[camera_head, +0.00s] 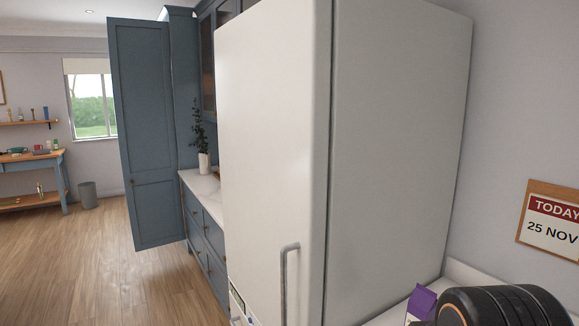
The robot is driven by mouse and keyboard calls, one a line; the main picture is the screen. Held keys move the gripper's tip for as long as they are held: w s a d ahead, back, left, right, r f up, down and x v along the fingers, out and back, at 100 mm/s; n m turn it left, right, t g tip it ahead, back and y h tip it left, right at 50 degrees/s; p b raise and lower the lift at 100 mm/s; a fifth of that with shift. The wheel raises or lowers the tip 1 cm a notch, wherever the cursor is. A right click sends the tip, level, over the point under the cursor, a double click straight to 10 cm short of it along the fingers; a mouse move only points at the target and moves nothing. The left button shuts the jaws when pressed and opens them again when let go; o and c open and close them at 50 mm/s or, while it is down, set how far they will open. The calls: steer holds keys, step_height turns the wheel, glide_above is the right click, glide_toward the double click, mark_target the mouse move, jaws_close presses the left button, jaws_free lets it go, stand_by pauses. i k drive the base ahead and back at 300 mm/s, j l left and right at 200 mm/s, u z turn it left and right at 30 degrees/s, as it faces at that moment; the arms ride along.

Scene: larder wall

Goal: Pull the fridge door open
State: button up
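The tall white fridge fills the middle of the view. Its door (268,150) is the front face, turned to the left, and its plain side wall (395,150) faces me on the right. The door looks shut, with a thin dark seam where it meets the body. A grey bar handle (284,288) stands upright low on the door, near the edge closest to me. The handle's lower end runs to the bottom of the picture. My gripper is not in view, and nothing is seen touching the handle.
A tall blue cupboard door (150,140) stands swung out beyond the fridge. Blue drawers (205,240) and a counter with a potted plant (203,160) lie behind. Wooden floor (130,285) is clear at left. A purple carton (421,302) stands on the right counter.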

mark_target(273, 59)
steer(key=u, duration=0.6)
steer(key=i+j+u, duration=0.2)
steer(key=i, duration=0.3)
steer(key=i+j+u, duration=0.15)
steer(key=i, duration=0.4)
